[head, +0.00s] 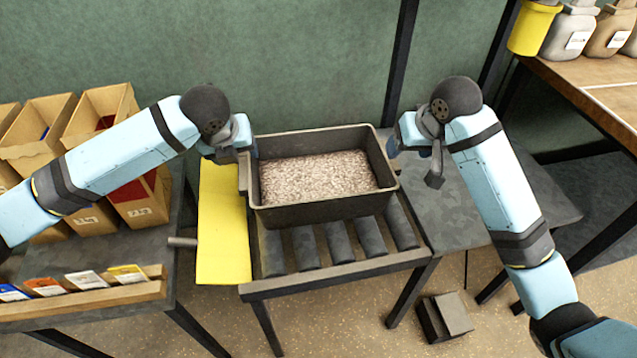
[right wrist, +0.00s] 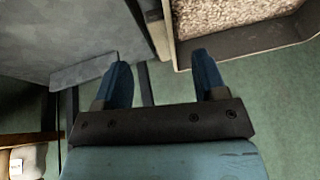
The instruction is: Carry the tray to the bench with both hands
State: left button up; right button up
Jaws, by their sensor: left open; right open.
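The tray (head: 325,212) is a dark deep bin filled with pale brown grain (head: 315,177). It sits level on a roller stand. My left gripper (head: 243,152) is open at the tray's left end, close to the side handle; contact is unclear. My right gripper (head: 414,160) is open, just off the tray's right end. In the right wrist view its two blue fingers (right wrist: 163,80) are spread and empty, with the tray's end wall (right wrist: 166,42) ahead of the gap. A wooden-topped bench (head: 590,95) stands at the far right.
Black rollers (head: 338,242) and a yellow panel (head: 222,225) lie by the tray. A dark table (head: 470,195) is at right. Cardboard bins (head: 100,120) crowd the left table. A dark box (head: 445,315) is on the floor.

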aim_at(244, 162)
pick_arm(q)
jog(key=x, duration=0.7)
jog(key=shift+w+f, duration=0.15)
jog(key=shift+f, duration=0.2)
pick_arm(e)
jog(key=x, duration=0.8)
pick_arm(q)
grip_shut()
pick_arm(e)
jog(key=shift+r, duration=0.1)
grip_shut()
pick_arm(q)
jog(key=shift+r, duration=0.15)
pick_arm(e)
jog(key=shift+r, duration=0.1)
